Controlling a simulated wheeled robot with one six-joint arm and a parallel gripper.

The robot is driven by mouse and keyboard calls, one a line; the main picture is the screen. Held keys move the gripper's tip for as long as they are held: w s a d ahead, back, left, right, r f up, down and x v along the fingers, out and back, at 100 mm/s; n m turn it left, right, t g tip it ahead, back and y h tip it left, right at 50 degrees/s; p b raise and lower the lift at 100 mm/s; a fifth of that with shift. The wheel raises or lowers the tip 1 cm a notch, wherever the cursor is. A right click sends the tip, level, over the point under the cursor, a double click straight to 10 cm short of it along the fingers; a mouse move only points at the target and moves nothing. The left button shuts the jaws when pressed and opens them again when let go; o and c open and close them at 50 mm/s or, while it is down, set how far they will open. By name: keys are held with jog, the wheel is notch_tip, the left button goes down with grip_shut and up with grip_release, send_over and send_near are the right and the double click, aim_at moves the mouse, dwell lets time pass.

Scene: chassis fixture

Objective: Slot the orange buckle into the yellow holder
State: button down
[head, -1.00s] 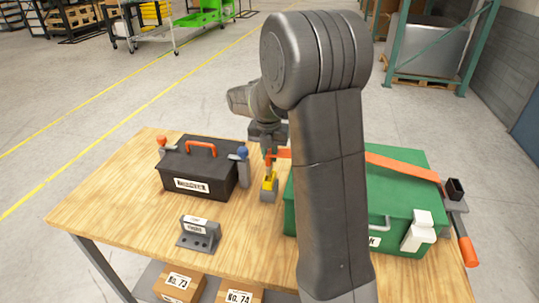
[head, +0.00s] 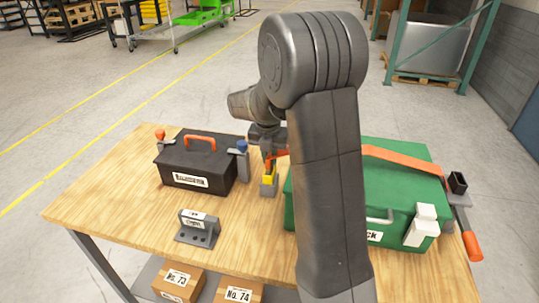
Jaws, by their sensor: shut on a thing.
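My gripper (head: 267,153) points down just above the yellow holder (head: 269,180). It is shut on the orange buckle (head: 268,163), which is small and partly covered by the fingers. The buckle is upright, directly over or at the top of the holder. I cannot tell whether it has entered the slot. The holder stands on a grey base on the wooden table, between the black toolbox and the green box. An orange strap (head: 404,161) runs across the green box, and a short piece shows beside my gripper. My arm hides the strap's middle.
The black toolbox (head: 197,166) stands close left, with a blue-topped grey post (head: 242,160) beside it. The green box (head: 385,195) stands right, partly behind my arm. A grey labelled bracket (head: 197,227) sits in front. The wooden table (head: 120,195) is clear at left.

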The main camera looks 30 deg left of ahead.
jog(key=shift+f, duration=0.25)
jog(key=c, duration=1.3)
grip_release()
jog(key=shift+r, duration=0.15)
notch_tip(320, 180, up, 14)
jog(key=s, duration=0.1)
jog(key=shift+s+d+f+b, duration=0.25)
jog(key=shift+s+b, duration=0.05)
jog(key=shift+f, duration=0.15)
